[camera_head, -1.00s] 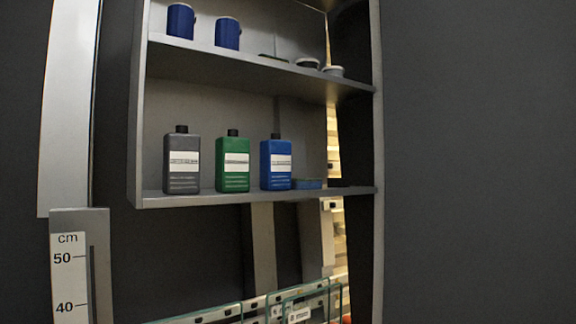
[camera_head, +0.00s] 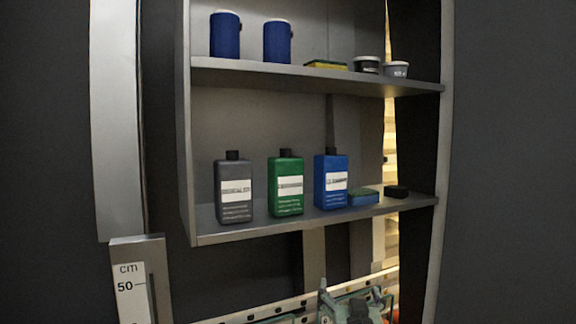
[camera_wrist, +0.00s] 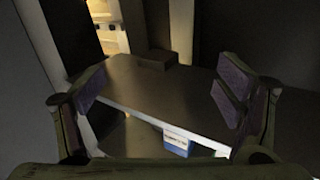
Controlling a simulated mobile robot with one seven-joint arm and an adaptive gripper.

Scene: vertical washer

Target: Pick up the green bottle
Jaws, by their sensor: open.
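The green bottle (camera_head: 286,186) stands upright on the lower shelf in the head view, with a black cap and a white label. It is between a grey bottle (camera_head: 234,190) and a blue bottle (camera_head: 331,181). My gripper (camera_head: 352,294) shows at the bottom of the head view, below the shelf and right of the green bottle, apart from it. In the wrist view my gripper (camera_wrist: 160,92) is open, fingers spread, with nothing held between them. I cannot make out the green bottle in the wrist view.
A sponge (camera_head: 365,196) and a black block (camera_head: 397,191) lie right of the bottles. The upper shelf (camera_head: 310,77) holds two blue canisters, a yellow sponge and two small tubs. The wrist view shows a dark flat surface (camera_wrist: 160,95) and a blue-and-white object (camera_wrist: 177,141) I cannot identify.

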